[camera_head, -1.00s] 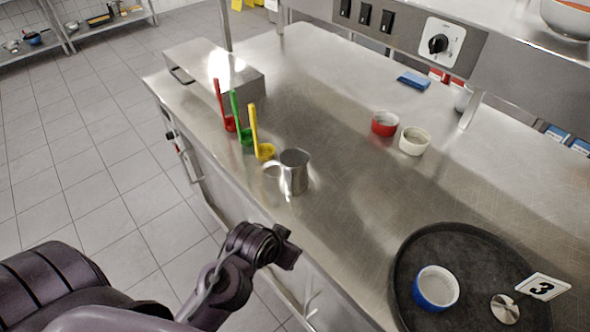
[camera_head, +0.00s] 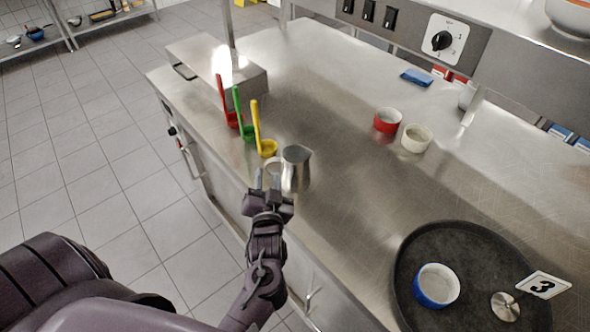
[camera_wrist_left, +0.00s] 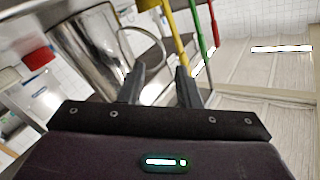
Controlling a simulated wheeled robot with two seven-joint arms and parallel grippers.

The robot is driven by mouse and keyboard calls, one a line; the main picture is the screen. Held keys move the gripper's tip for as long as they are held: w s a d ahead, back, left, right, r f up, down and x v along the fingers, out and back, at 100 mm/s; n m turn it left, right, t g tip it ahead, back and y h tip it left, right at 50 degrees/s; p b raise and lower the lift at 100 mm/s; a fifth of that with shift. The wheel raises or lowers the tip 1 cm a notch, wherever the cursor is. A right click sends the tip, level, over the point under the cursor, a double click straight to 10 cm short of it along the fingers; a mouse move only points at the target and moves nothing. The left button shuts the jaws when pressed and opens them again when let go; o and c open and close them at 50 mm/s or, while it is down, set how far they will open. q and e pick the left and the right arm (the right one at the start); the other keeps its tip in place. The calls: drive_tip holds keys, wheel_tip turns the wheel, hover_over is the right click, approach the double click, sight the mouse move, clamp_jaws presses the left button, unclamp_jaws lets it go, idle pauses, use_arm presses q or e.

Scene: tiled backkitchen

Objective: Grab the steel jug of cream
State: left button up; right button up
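The steel jug (camera_head: 297,169) stands upright on the steel counter, near its front edge, with its handle towards the left. My left gripper (camera_head: 267,180) is just in front of the jug at its handle side, with its fingers apart. In the left wrist view the jug (camera_wrist_left: 98,48) fills the upper left, and its looped handle lies by the tips of my left gripper (camera_wrist_left: 160,80). The fingers look open, with the handle close to or between their tips; I cannot tell if they touch. The jug's contents are not visible. My right gripper is not in view.
Red, green and yellow ladles (camera_head: 266,147) stand just left of the jug. A red bowl (camera_head: 387,121) and a cream bowl (camera_head: 416,139) sit farther back. A round black tray (camera_head: 455,245) with a blue bowl (camera_head: 436,286) is at right. Counter between is clear.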

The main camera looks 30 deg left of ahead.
use_arm(q)
drive_tip(key=shift+w+a+r, duration=0.25)
drive_tip(key=shift+w+a, duration=0.1)
drive_tip(key=p+x, duration=0.3)
drive_tip(key=x, duration=0.3)
drive_tip(key=shift+a+f, duration=0.2)
drive_tip(key=shift+w+a+f, duration=0.15)
drive_tip(key=shift+w, duration=0.2)
drive_tip(key=shift+c, duration=0.4)
drive_tip(key=shift+s, duration=0.1)
clamp_jaws()
